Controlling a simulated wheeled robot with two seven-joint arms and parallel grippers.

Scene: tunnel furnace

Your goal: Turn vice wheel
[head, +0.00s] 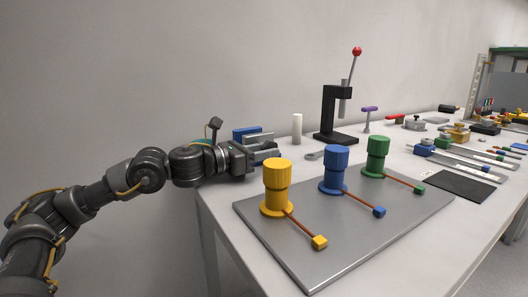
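A blue and grey block-shaped thing (247,133), which looks like the vice, stands at the near left end of the table against the wall. My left gripper (268,154) is in front of it, low over the table, and covers its lower part. I cannot make out the vice wheel; it may be hidden behind my gripper and wrist. The fingers point right and are too small and overlapped to show whether they are open or shut, or touch anything. My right gripper is not in view.
A grey plate (345,240) bears a yellow (277,185), a blue (335,168) and a green knob (376,155) with levers, just right of my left gripper. A white cylinder (297,128) and a black press with a red-balled lever (332,112) stand behind. Several tools lie farther right.

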